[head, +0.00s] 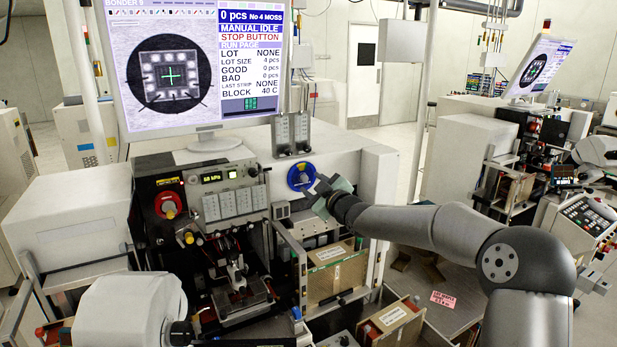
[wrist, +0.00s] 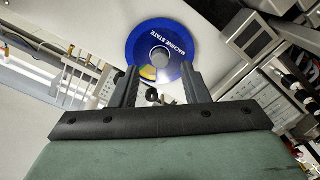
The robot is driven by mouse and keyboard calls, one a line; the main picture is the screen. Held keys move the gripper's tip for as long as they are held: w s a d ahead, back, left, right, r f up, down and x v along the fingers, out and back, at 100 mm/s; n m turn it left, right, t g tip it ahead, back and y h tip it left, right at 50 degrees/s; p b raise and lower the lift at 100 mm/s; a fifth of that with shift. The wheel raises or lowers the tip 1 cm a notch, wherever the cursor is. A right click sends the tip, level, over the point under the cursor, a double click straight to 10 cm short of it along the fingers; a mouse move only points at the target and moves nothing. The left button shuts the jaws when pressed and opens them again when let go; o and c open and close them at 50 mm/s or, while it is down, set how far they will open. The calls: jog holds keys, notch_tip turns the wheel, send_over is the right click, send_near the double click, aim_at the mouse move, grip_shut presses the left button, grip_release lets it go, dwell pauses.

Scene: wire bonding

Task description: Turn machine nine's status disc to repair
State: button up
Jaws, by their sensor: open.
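The status disc (head: 300,176) is a round blue plate on the white upper front of machine nine (head: 364,168), whose monitor (head: 197,62) reads "BONDER 9". In the wrist view the disc (wrist: 177,40) reads "MACHINE STATE" and has a grey knob (wrist: 160,57) at its centre. A small yellow and white patch shows at its lower edge, partly hidden; I cannot read a state there. My gripper (head: 318,187) is just right of and below the disc in the head view. In the wrist view its two fingers (wrist: 157,76) are apart, with the knob beyond and between their tips.
A red and yellow switch (head: 168,205) is left of the disc. Below my gripper is an open bay with a brown magazine (head: 337,270). A second bonder with a tilted monitor (head: 541,66) stands at the right. A pink label (head: 444,299) lies on the grey surface.

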aim_at(306, 179)
jog(key=shift+p+x, duration=0.4)
jog(key=shift+x, duration=1.2)
grip_shut()
